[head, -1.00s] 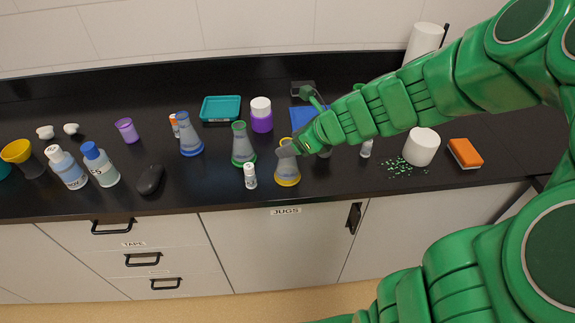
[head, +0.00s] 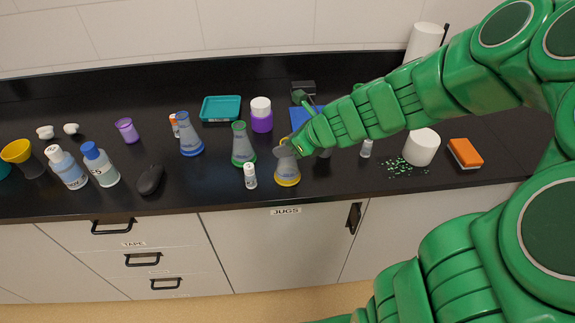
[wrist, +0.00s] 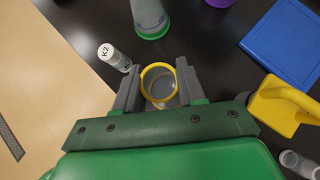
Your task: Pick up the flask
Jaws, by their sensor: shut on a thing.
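A clear conical flask with a yellow base ring (head: 287,172) stands upright near the front edge of the black counter. My gripper (head: 283,150) is at its neck, coming in from the right. In the wrist view, the flask's yellow-rimmed mouth (wrist: 158,84) lies between the two grey fingers of my gripper (wrist: 157,88), which are shut on it. A green-ringed flask (head: 242,148) and a blue-ringed flask (head: 189,138) stand to its left. The far side of the neck is partly hidden by my gripper.
A small white-capped vial marked K2 (wrist: 114,58) stands close to the left finger; it also shows in the head view (head: 250,176). A blue tray (wrist: 285,42) and a yellow-handled thing (wrist: 283,103) lie to the right. A white cylinder (head: 421,147) stands further right.

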